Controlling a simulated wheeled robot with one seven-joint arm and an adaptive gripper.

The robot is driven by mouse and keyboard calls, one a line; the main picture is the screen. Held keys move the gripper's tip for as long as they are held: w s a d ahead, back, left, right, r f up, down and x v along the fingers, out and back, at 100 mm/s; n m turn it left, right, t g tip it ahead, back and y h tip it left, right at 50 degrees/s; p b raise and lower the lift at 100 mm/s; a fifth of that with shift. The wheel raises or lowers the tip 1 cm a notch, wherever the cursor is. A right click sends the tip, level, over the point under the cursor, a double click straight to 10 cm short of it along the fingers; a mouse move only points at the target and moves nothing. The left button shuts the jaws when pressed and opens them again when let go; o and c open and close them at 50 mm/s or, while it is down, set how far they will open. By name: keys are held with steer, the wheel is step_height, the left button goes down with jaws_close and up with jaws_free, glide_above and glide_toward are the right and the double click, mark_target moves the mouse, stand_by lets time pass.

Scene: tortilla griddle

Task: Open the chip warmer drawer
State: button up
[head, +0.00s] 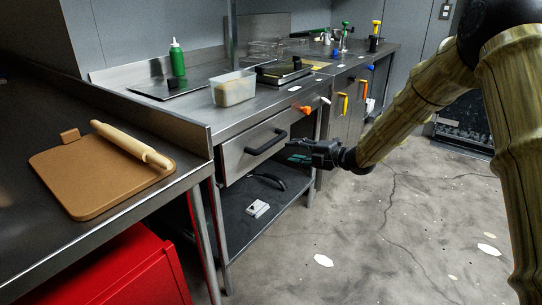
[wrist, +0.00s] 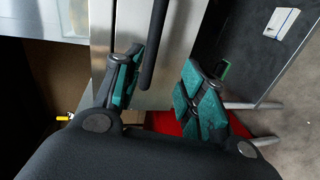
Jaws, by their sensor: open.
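The chip warmer drawer (head: 236,155) is a steel-fronted drawer under the counter in the head view, and its front looks about flush with the frame. Its black bar handle (head: 266,143) crosses the front. My gripper (head: 292,151) is just right of the handle, with green pads on its fingers. In the wrist view, my gripper (wrist: 163,68) is open, and the handle (wrist: 155,42) reaches in between the fingers, closer to the left one. The drawer front (wrist: 182,45) lies behind it. I cannot tell whether a finger touches the handle.
A clear plastic tub (head: 233,90) and a green bottle (head: 178,62) stand on the counter. A cutting board (head: 75,190) with a rolling pin (head: 130,143) lies on the left table. A shelf (head: 250,226) is below the drawer. The floor at right is open.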

mark_target(273, 144)
steer(key=shift+n, duration=0.5)
steer(key=x, duration=0.3)
steer(key=r+b+x, duration=0.1)
steer(key=x, duration=0.7)
steer(key=shift+w+r, duration=0.15)
jaws_close()
